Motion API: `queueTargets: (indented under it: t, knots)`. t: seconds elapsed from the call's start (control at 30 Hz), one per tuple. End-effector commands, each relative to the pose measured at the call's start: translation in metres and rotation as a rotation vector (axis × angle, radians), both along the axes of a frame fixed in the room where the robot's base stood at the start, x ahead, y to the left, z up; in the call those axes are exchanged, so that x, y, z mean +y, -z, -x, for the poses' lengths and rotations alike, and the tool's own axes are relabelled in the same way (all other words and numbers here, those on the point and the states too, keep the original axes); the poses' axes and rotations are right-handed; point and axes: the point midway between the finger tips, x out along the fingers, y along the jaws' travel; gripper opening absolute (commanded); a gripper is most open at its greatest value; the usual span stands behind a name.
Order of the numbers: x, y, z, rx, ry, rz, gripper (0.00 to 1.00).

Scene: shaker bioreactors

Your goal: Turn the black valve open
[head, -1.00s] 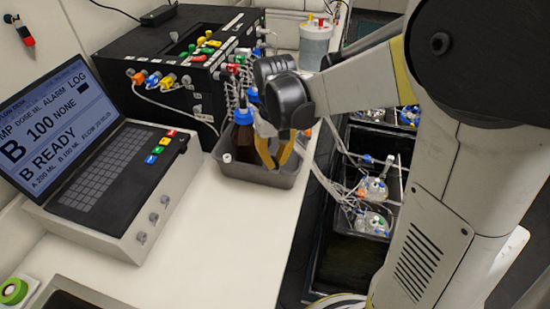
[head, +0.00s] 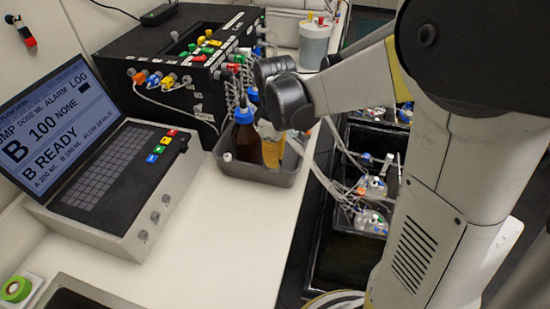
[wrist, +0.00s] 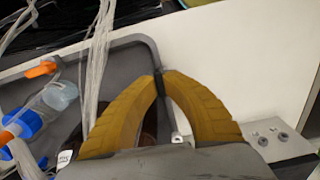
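My gripper (wrist: 160,82) has its two yellow fingers brought together at the tips. A narrow black piece, which looks like the black valve (wrist: 160,87), shows between the fingertips; most of it is hidden. In the head view my gripper (head: 272,158) points down into the right part of the grey tray (head: 262,176). There the valve is hidden behind the fingers. The tray's rim also shows in the wrist view, running close to the fingertips.
A brown bottle with a blue cap (head: 244,132) stands in the tray, left of my gripper. Tubes run from the black box (head: 185,60) past the tray. The laptop-like console (head: 110,170) stands at left.

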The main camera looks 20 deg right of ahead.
Motion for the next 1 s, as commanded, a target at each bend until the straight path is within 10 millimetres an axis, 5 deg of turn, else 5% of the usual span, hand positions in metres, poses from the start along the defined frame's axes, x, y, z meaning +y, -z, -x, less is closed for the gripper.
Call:
queueTargets:
  t: [0.7, 0.8, 1.0]
  knots:
    - [0.0000, 0.0003, 0.0003, 0.000, -0.078, 0.000, 0.00]
    - [0.0000, 0.0003, 0.0003, 0.000, -0.078, 0.000, 0.32]
    - [0.0000, 0.0002, 0.0001, 0.000, -0.077, 0.000, 0.32]
